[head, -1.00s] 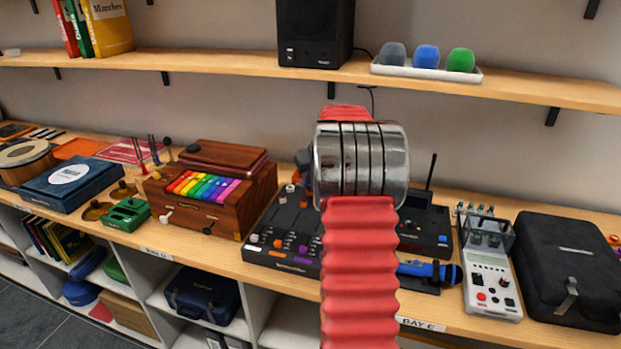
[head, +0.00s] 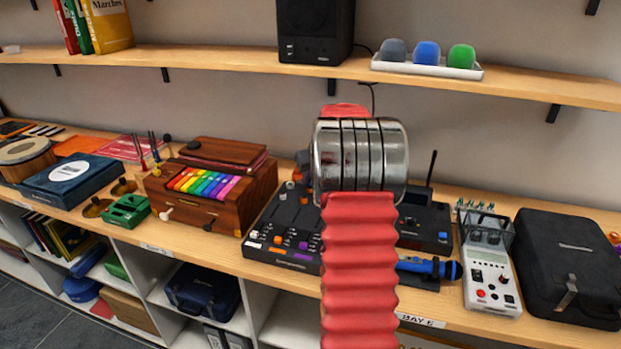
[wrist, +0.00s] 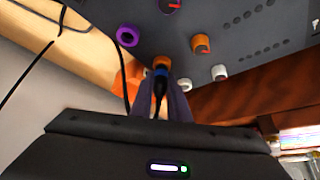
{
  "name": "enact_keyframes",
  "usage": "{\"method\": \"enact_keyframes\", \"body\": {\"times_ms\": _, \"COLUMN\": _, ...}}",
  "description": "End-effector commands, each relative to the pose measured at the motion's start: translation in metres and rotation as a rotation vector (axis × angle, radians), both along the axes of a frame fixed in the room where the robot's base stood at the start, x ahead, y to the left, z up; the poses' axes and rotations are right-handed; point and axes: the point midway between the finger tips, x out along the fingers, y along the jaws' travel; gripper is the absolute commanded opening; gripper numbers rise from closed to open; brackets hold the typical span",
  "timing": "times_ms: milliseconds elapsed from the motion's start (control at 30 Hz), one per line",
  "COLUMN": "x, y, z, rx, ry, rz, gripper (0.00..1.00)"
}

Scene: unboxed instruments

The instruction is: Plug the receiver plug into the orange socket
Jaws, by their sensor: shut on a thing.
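The receiver plug (wrist: 158,84), dark with a blue band near its tip, is between the two dark fingers of my gripper (wrist: 160,104), which are shut on it. In the wrist view, its tip overlaps an orange ring (wrist: 161,62) on the dark panel of the mixer (wrist: 250,50). I cannot tell whether the tip is inside that ring or only in front of it. In the head view, my arm hides the gripper, the plug and part of the mixer (head: 283,222).
A purple ring (wrist: 127,36) and a white knob (wrist: 219,72) are near the plug. A thin black cable (wrist: 122,60) runs beside it. A wooden box with coloured keys (head: 225,205) stands left of the mixer; a blue microphone (head: 425,267) and a black case (head: 570,265) lie right.

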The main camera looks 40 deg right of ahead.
Motion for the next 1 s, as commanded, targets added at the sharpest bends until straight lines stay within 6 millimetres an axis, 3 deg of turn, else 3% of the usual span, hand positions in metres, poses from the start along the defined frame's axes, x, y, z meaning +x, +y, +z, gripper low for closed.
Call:
{"method": "enact_keyframes", "body": {"times_ms": 333, "x": -0.001, "y": 0.000, "z": -0.006, "rx": 0.003, "ry": 0.005, "rz": 0.000, "gripper": 0.00}}
{"method": "enact_keyframes", "body": {"times_ms": 367, "x": -0.001, "y": 0.000, "z": -0.006, "rx": 0.005, "ry": 0.006, "rz": 0.000, "gripper": 0.17}}
{"method": "enact_keyframes", "body": {"times_ms": 633, "x": -0.001, "y": 0.002, "z": -0.006, "rx": 0.007, "ry": 0.007, "rz": 0.001, "gripper": 0.36}}
{"method": "enact_keyframes", "body": {"times_ms": 1000, "x": -0.004, "y": 0.010, "z": 0.028, "rx": 0.000, "ry": 0.002, "rz": 0.007, "gripper": 0.37}}
